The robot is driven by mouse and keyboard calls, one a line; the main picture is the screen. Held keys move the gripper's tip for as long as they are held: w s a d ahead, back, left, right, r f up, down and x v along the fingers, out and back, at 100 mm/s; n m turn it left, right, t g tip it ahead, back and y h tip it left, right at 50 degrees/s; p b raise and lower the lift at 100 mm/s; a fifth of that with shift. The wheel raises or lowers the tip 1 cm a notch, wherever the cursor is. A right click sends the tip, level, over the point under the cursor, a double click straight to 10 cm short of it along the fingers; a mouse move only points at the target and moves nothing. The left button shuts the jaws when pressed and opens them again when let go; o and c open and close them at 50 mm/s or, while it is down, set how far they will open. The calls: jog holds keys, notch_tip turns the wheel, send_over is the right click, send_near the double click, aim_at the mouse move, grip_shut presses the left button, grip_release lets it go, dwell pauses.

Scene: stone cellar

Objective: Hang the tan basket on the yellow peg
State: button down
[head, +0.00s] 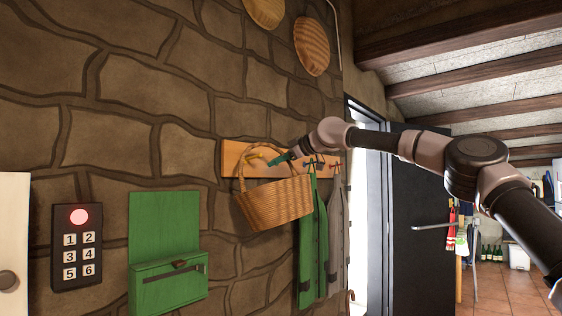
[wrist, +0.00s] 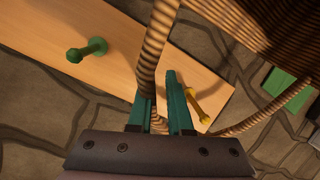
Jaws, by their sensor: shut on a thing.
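The tan wicker basket (head: 275,203) hangs by its arched handle from my gripper (head: 283,159), close in front of a wooden peg board (head: 233,158). In the wrist view my gripper (wrist: 160,95) has its teal fingers shut on the handle (wrist: 149,70). The basket body (wrist: 235,25) fills the upper right there. The yellow peg (wrist: 196,103) shows just right of the fingers, inside the handle's arch in the picture. I cannot tell whether the handle is over the peg or only in front of it. The basket is slightly tilted.
A green peg (wrist: 88,50) is on the same board. A green jacket (head: 312,245) and a grey garment (head: 337,230) hang to the right of the basket. A green wall box (head: 167,285) and a keypad (head: 77,247) are at lower left. A dark door (head: 420,260) stands at right.

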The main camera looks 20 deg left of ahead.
jog(key=shift+x, duration=1.2)
jog(key=shift+w+a+f, duration=0.1)
jog(key=shift+a+f, duration=0.1)
jog(key=shift+f, duration=0.25)
jog(key=shift+w+a+f, duration=0.1)
jog(key=shift+a+f, duration=0.15)
jog(key=shift+f, duration=0.2)
jog(key=c, duration=0.8)
grip_release()
jog(key=shift+o, duration=0.2)
jog(key=shift+d, duration=0.1)
